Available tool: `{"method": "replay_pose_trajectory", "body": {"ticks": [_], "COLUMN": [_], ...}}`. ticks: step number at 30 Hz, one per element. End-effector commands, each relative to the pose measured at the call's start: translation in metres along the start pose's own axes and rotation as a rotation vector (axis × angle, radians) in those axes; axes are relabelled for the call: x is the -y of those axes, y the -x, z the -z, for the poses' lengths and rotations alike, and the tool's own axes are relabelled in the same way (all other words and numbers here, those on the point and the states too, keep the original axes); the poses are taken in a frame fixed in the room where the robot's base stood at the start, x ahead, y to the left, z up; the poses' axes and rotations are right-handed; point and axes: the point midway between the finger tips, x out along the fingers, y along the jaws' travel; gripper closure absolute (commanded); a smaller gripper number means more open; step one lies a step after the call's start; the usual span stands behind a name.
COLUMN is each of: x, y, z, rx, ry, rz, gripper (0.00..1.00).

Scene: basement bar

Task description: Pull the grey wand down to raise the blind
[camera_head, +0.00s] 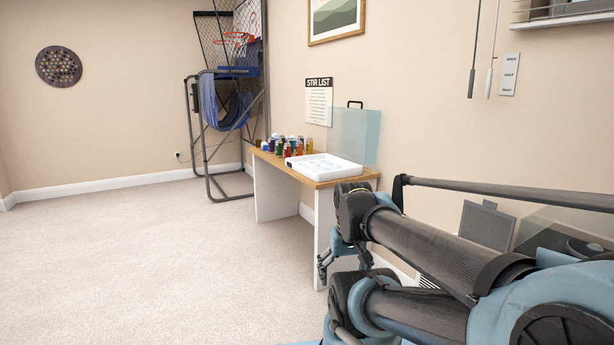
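Two thin wands hang on the wall at the upper right. The left one is dark with a dark tip (472,82); the right one, the grey wand (489,82), has a pale grey end. Only a lower corner of what looks like the blind (560,14) shows at the top right edge. My gripper (338,262) is low beside the table's near end, partly hidden behind my arm. It is well below and left of the wands and touches neither. Its fingers are too small and covered to judge.
A wooden-topped table (322,182) carries a white tray (324,167), several small bottles and a clear panel (354,132). Dark and grey boxes (487,225) stand behind my arm. The carpet at left is free.

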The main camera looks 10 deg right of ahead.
Motion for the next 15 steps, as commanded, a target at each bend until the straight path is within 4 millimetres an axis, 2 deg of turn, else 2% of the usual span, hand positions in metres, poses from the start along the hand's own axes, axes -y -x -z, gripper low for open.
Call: {"method": "replay_pose_trajectory", "body": {"ticks": [1,4,5,8,10,15], "x": [0.001,0.0,0.0,-0.007,-0.018,-0.063], "y": [0.0,0.0,0.001,0.007,0.018,0.062], "z": [-0.001,0.0,0.001,0.009,0.022,0.075], "rx": [0.001,0.0,0.0,-0.006,-0.016,-0.065], "ry": [0.003,0.002,0.0,-0.025,-0.063,-0.214], "rz": [0.002,0.002,0.0,-0.023,-0.06,-0.209], "gripper": [0.39,0.61,0.65,0.65,0.65,0.65]}}
